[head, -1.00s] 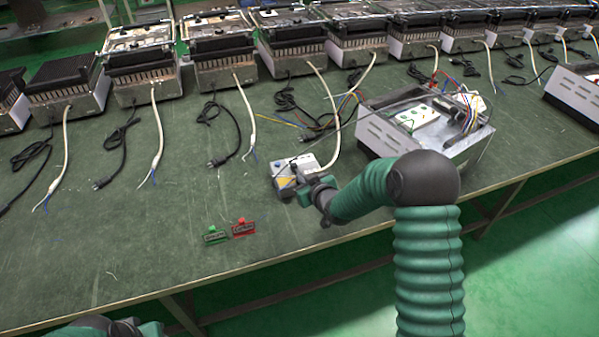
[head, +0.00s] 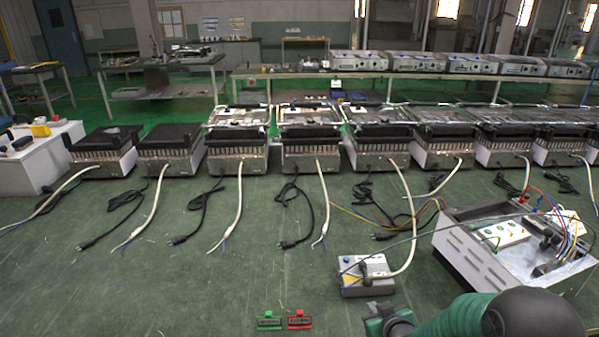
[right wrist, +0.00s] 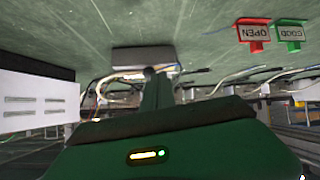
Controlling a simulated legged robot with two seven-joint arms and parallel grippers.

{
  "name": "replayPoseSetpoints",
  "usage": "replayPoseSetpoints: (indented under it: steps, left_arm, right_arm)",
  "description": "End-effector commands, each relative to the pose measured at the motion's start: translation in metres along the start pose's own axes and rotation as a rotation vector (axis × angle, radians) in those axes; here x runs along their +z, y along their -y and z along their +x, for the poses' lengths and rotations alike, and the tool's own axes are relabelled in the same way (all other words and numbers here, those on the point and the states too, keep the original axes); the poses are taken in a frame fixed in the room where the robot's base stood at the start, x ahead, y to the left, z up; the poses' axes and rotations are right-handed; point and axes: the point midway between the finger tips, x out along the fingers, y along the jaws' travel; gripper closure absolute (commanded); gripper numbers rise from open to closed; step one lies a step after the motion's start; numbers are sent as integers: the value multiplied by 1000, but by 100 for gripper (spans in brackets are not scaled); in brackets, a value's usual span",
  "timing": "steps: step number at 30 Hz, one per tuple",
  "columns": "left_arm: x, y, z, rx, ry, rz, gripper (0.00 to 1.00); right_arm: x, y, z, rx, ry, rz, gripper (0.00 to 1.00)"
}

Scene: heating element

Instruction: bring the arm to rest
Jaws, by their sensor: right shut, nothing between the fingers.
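My right gripper (head: 385,318) is at the bottom edge of the head view, just in front of the small grey box (head: 365,278) and apart from it as far as I can see. Its green arm comes in from the lower right. In the right wrist view the gripper (right wrist: 157,85) is shut and empty, its fingers pointing towards the grey box (right wrist: 143,57). My left gripper is not in view.
A green tag (head: 269,320) and a red tag (head: 300,319) lie left of the gripper. An open metal case (head: 470,255) with wires stands at the right. Several heating units (head: 310,152) line the back. The green table (head: 180,290) is clear at the front left.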

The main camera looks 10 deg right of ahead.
Motion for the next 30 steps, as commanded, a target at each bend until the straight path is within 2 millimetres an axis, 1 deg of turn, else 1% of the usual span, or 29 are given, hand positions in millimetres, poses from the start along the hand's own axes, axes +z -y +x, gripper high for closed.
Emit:
replayPoseSetpoints:
  steps: [1,2,3,5,6,8,9,13,14,15,20,24,27,30]
  left_arm:
    - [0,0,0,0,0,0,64]
    - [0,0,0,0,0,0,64]
    - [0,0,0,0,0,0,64]
    - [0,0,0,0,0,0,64]
    - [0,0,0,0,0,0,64]
    - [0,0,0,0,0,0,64]
    - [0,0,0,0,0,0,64]
    - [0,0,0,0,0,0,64]
    - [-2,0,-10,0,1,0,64]
    - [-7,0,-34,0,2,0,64]
    - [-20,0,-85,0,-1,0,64]
    - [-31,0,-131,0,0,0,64]
    - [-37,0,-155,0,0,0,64]
    - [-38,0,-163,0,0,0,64]
  right_arm:
    - [5,12,-18,-11,76,-3,100]
    - [12,19,-32,-17,137,3,100]
    - [24,28,-51,-21,219,15,100]
    - [43,40,-80,-26,335,39,100]
    - [54,47,-100,-29,404,57,100]
    - [70,57,-126,-34,494,83,100]
    - [79,63,-143,-37,548,100,100]
    - [107,83,-197,-52,708,152,100]
    - [103,84,-210,-53,732,161,100]
    - [83,79,-221,-51,728,161,100]
    - [42,72,-250,-51,728,159,100]
    - [3,66,-277,-51,727,159,100]
    - [-17,63,-291,-51,727,158,100]
    - [-24,62,-296,-51,727,158,100]
